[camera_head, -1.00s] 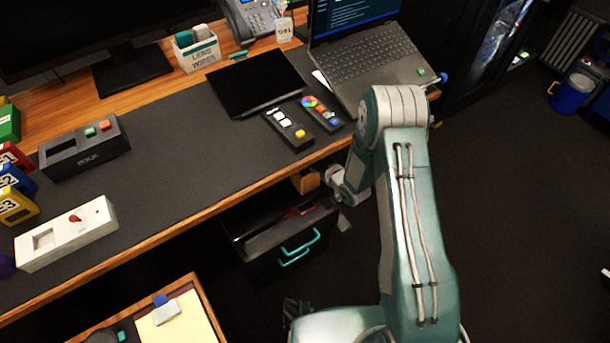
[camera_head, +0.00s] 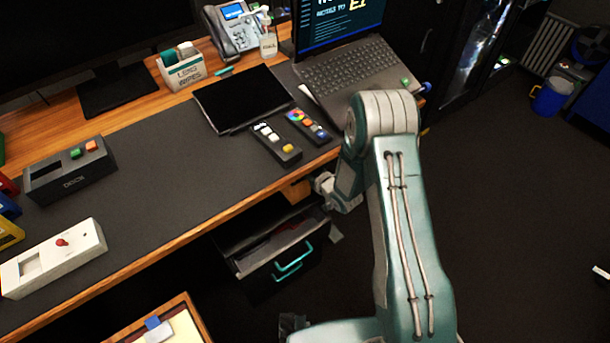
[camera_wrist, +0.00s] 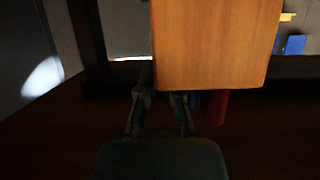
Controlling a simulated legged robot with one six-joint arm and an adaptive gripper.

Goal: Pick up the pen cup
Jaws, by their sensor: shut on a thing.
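The pen cup (camera_wrist: 212,45) is a plain orange-brown wooden block shape filling the upper middle of the wrist view. Red (camera_wrist: 218,106) and blue pen-like shapes show below its lower edge. My gripper (camera_wrist: 162,94) is shut on the cup near its lower left edge; the exact contact is dark. In the head view a small orange-brown part, likely the cup (camera_head: 298,190), shows beside my wrist, just below the desk's front edge. My fingers are hidden there.
The desk (camera_head: 150,200) bears a laptop (camera_head: 355,75), a black pad (camera_head: 240,98), two remotes and a dock box (camera_head: 70,170). An open drawer (camera_head: 275,245) with a teal handle is below my wrist. The floor to the right is largely clear.

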